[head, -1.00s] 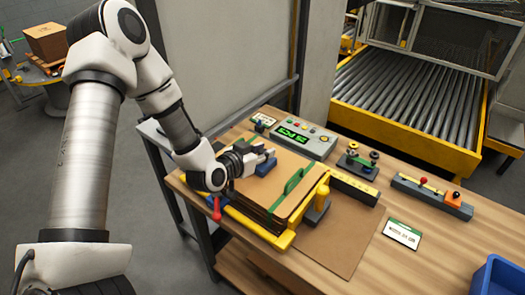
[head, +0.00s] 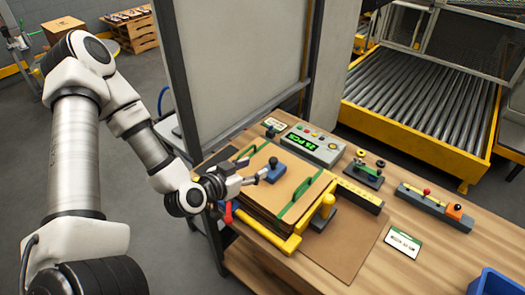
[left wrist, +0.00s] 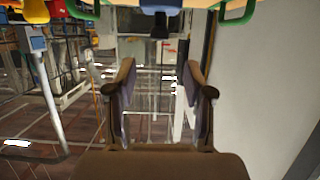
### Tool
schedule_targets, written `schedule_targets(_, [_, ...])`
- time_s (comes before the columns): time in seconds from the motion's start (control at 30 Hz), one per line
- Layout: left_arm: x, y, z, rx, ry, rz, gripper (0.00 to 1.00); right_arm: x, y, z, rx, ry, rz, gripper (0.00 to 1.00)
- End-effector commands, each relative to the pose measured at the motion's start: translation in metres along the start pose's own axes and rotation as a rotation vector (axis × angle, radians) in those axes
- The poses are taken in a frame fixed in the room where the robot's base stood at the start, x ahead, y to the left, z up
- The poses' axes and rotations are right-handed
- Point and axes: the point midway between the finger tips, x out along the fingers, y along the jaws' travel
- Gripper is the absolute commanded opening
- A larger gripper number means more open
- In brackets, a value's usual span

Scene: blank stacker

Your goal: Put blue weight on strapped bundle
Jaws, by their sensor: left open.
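The blue weight (head: 276,173), a block with a dark knob, sits upright on top of the strapped bundle (head: 259,193), between its two green straps. The bundle is a flat stack of brown sheets beside yellow guides. My left gripper (head: 252,179) is open and empty, just left of the weight, low over the bundle's near left side. In the left wrist view its two fingers (left wrist: 158,75) stand apart with nothing between them. The weight (left wrist: 161,7) shows at the top edge there, beyond the fingertips, knob hanging down in the picture. My right gripper is not in view.
A counter box (head: 314,144) with a green display stands behind the bundle. A yellow bar (head: 358,193), a small fixture (head: 364,173) and a lever block (head: 434,205) lie to the right. A blue bin (head: 497,284) is at the lower right. A red knob (head: 228,212) sits near my gripper.

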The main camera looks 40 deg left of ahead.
Motion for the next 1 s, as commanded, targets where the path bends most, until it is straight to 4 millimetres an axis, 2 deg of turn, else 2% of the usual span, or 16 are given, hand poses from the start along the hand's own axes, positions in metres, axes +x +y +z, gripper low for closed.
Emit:
schedule_targets(0.03, [-0.01, 0.0, -0.009, 0.001, -0.008, 0.0, 0.52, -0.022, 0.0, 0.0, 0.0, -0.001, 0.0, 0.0])
schedule_targets(0.1, [-0.016, 0.0, -0.007, 0.001, -0.006, 0.0, 0.52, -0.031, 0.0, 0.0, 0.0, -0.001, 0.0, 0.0])
schedule_targets(0.27, [-0.022, 0.002, 0.0, 0.0, -0.01, 0.005, 0.52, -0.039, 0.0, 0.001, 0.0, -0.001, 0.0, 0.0])
schedule_targets(0.33, [-0.021, 0.01, 0.014, -0.002, -0.066, 0.03, 0.52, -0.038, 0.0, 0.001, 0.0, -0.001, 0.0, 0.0])
schedule_targets(0.37, [-0.019, 0.017, 0.024, -0.006, -0.109, 0.048, 0.52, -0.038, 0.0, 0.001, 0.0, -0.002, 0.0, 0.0])
schedule_targets(0.43, [-0.019, 0.037, 0.059, -0.018, -0.266, 0.096, 0.52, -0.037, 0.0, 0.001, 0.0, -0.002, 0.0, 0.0])
schedule_targets(0.47, [-0.021, 0.046, 0.077, -0.028, -0.35, 0.112, 0.52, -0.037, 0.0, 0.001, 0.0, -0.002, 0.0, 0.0])
schedule_targets(0.5, [-0.027, 0.059, 0.103, -0.04, -0.472, 0.128, 0.52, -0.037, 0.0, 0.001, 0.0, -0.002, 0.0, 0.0])
schedule_targets(0.6, [-0.057, 0.086, 0.168, -0.071, -0.786, 0.112, 0.52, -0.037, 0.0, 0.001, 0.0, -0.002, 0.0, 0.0])
schedule_targets(0.7, [-0.094, 0.101, 0.216, -0.09, -1.039, 0.037, 0.52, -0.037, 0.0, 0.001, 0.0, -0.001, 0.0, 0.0])
schedule_targets(0.83, [-0.125, 0.109, 0.243, -0.103, -1.202, -0.052, 0.52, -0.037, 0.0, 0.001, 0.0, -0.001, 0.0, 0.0])
schedule_targets(1.0, [-0.13, 0.11, 0.246, -0.109, -1.225, -0.072, 0.52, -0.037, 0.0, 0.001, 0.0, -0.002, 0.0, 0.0])
